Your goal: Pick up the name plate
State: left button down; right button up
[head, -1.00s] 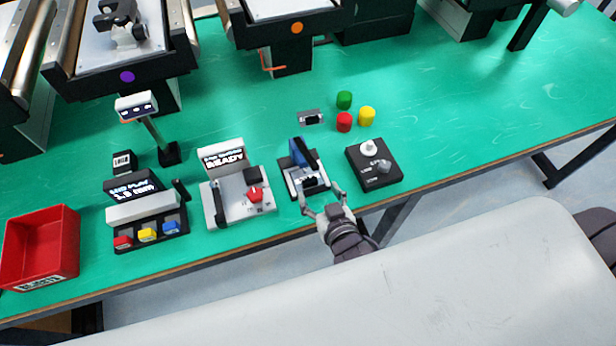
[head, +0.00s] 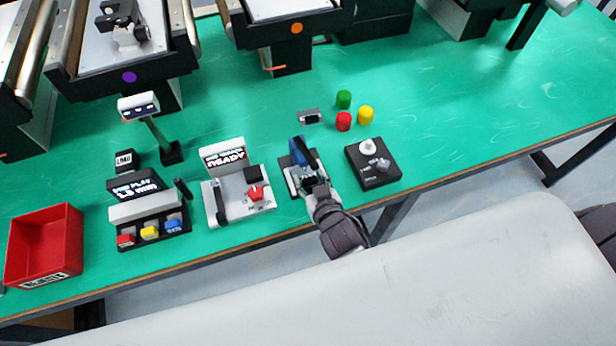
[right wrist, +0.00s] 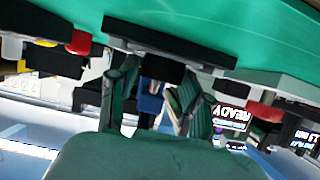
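A small stand (head: 285,162) with a blue upright part sits near the table's front edge. My right gripper (head: 309,184) reaches over its front and hides most of it. In the right wrist view the two fingers stand apart, with a black block (right wrist: 162,67) and a blue part (right wrist: 150,101) showing between them. I cannot tell whether the fingers touch anything. A small silver plate-like piece with a dark middle (head: 310,116) lies on the green table behind the stand. I cannot tell for sure which piece is the name plate. My left gripper is not in view.
A black box with knobs (head: 374,180) stands close on the right, and a white READY device (head: 242,207) close on the left. The table's right side is clear.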

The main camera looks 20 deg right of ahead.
aim_at(306, 166)
jog(key=c, duration=0.7)
jog(key=shift+o, duration=0.2)
jog(key=shift+r, duration=0.1)
jog(key=shift+r, duration=0.55)
notch_tip(306, 166, up, 2)
jog(key=shift+r, duration=0.15)
jog(key=s+b, duration=0.4)
jog(key=s, duration=1.4)
jog(key=shift+d+b, duration=0.3)
jog(key=shift+s, duration=0.1)
